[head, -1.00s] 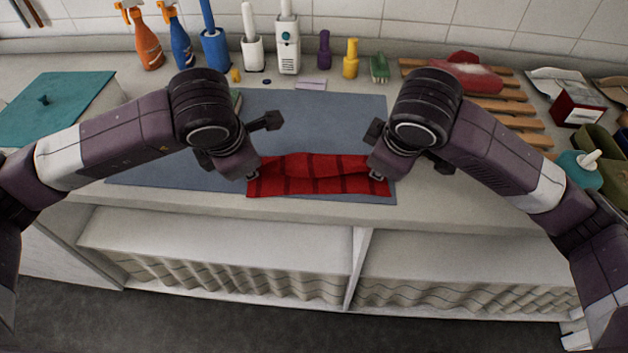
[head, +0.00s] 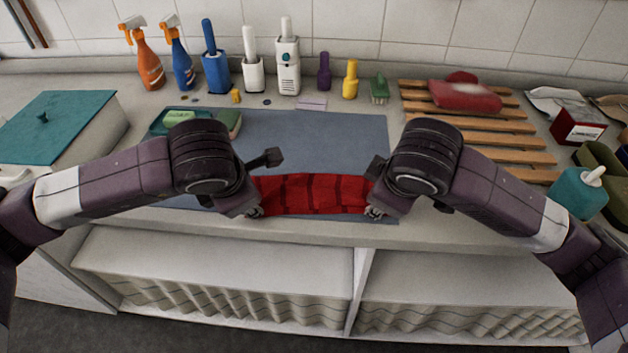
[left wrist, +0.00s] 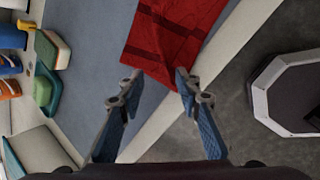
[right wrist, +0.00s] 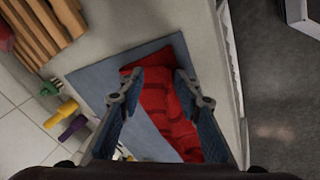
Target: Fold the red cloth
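The red cloth (head: 312,195) lies as a narrow, wrinkled strip with darker stripes on the front edge of the blue-grey mat (head: 315,135). My left gripper (head: 256,210) is at its left end. In the left wrist view, the left fingers (left wrist: 158,80) are apart, with the cloth's end (left wrist: 165,70) just ahead and between the tips. My right gripper (head: 374,210) is at its right end. In the right wrist view, the right fingers (right wrist: 160,75) are apart, with the red cloth (right wrist: 162,105) showing between them. I cannot tell whether either finger touches it.
A soap dish and sponge (head: 228,122) sit at the mat's back left. Bottles and brushes (head: 215,72) line the wall. A wooden rack (head: 490,125) with a red item (head: 465,97) stands right. A teal-lidded box (head: 45,125) stands left. The mat behind the cloth is clear.

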